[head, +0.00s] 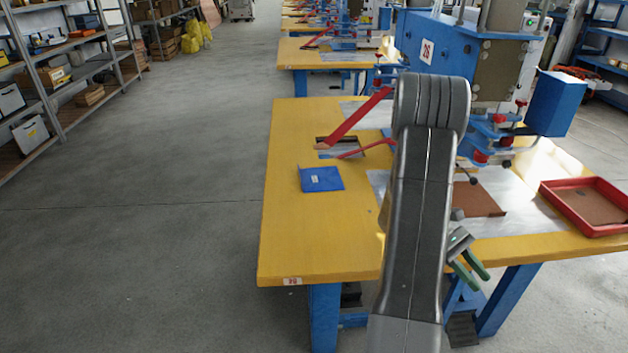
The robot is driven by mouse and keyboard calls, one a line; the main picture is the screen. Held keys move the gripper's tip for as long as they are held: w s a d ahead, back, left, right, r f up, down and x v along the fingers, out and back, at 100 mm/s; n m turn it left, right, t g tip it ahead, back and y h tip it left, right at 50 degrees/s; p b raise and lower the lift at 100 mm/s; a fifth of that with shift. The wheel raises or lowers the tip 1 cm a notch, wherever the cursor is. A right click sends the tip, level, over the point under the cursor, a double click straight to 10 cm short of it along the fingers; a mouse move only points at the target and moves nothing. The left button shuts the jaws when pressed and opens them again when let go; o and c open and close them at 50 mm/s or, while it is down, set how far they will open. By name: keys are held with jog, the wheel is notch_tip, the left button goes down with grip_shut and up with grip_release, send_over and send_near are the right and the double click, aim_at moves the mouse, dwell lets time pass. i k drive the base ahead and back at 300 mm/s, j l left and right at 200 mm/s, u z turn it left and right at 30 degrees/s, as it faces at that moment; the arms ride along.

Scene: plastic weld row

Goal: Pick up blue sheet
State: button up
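My gripper (474,278) is at the table's front edge, to the right of my arm and well to the right of the sheet. Its two green-tipped fingers stand apart with nothing visible between them. Nothing hides the sheet.
A blue welding machine (465,62) with red levers stands at the back of the table. A brown sheet (478,198) lies on a metal plate near the middle. A red tray (590,206) sits at the right. The table's front left is clear.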

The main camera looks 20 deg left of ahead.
aim_at(313, 179)
jog(key=j+z, duration=0.1)
jog(key=j, duration=0.45)
jog(key=j+z, duration=0.1)
jog(key=j, duration=0.4)
jog(key=k+j+z, duration=0.1)
jog(key=j, duration=0.45)
jog(key=k+j+z, duration=0.1)
jog(key=j, duration=0.4)
jog(key=k+j+z, duration=0.1)
jog(key=j, duration=0.45)
jog(key=i+j, duration=0.15)
jog(key=j, duration=0.2)
jog(key=i+j+z, duration=0.15)
jog(key=j, duration=0.15)
jog(key=i+j, duration=0.15)
jog(key=j, duration=0.2)
jog(key=i+j+z, duration=0.15)
jog(key=j, duration=0.2)
jog(key=i+j, duration=0.15)
jog(key=j, duration=0.2)
jog(key=i+j+z, duration=0.15)
jog(key=j, duration=0.2)
jog(key=i+j, duration=0.3)
jog(key=j, duration=0.2)
